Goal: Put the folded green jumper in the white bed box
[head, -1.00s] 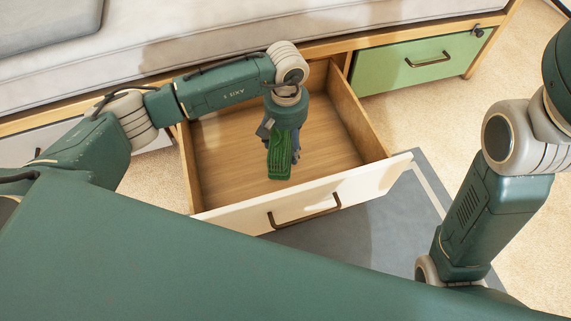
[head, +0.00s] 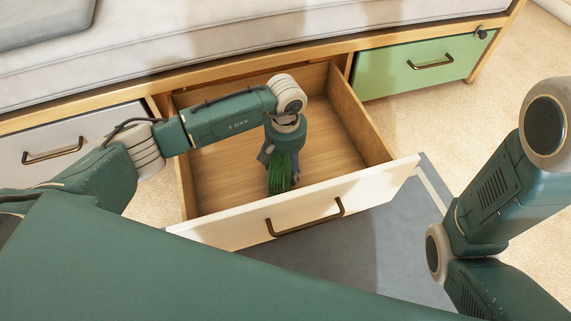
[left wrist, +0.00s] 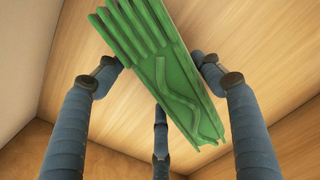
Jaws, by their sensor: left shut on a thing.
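The folded green jumper (head: 281,171) is in my left gripper (head: 279,163), inside the outline of the open white-fronted bed box (head: 300,208). In the left wrist view the ribbed green jumper (left wrist: 165,70) sits between the fingers of my left gripper (left wrist: 165,85), with the wooden floor of the box behind it. The gripper is shut on the jumper. The head view does not show clearly whether the jumper touches the box floor. My right arm is at the right; its gripper is not in view.
A green drawer (head: 420,67) at the right and a grey drawer (head: 55,148) at the left are closed under the bed (head: 230,38). A grey rug (head: 340,255) lies in front of the box. The rest of the box floor is bare.

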